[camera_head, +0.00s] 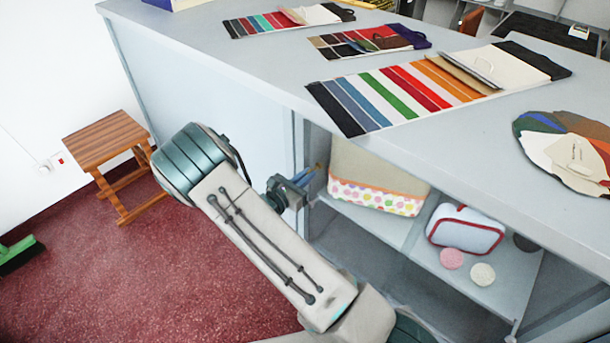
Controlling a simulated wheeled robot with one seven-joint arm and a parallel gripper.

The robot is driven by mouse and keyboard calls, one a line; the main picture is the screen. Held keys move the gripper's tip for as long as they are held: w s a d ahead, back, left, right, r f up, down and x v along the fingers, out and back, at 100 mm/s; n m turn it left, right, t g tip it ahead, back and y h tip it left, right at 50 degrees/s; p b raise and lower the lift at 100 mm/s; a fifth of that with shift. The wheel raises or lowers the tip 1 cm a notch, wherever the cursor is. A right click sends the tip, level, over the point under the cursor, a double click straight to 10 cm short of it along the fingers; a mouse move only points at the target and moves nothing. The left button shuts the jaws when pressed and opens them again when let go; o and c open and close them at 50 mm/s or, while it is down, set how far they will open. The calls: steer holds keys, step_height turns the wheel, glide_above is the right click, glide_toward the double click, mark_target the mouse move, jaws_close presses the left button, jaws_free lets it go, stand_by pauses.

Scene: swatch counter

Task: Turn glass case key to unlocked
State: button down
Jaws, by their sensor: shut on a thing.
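The glass case (385,235) is the shelved part of the counter's front, to the right of a plain pale panel. My gripper (307,176) reaches the upright frame at the case's left edge, just below the counter top. It is shut on the key, at a small brass-coloured spot. The key itself is nearly all hidden by the fingers, so its turn angle cannot be told. My arm covers part of the lower case front.
Swatch cards (435,88) lie on the counter top (250,60). Inside the case are a dotted-trim bag (375,195), a small pouch (465,231) and round pieces. A wooden stool (104,140) stands left on the red floor. A green broom (18,252) is at far left.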

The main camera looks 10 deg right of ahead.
steer(key=shift+f, duration=0.1)
steer(key=c, duration=1.6)
jaws_free()
steer(key=shift+a, duration=0.1)
steer(key=v, duration=1.3)
steer(key=shift+s+a, duration=0.25)
steer(key=shift+d, duration=0.1)
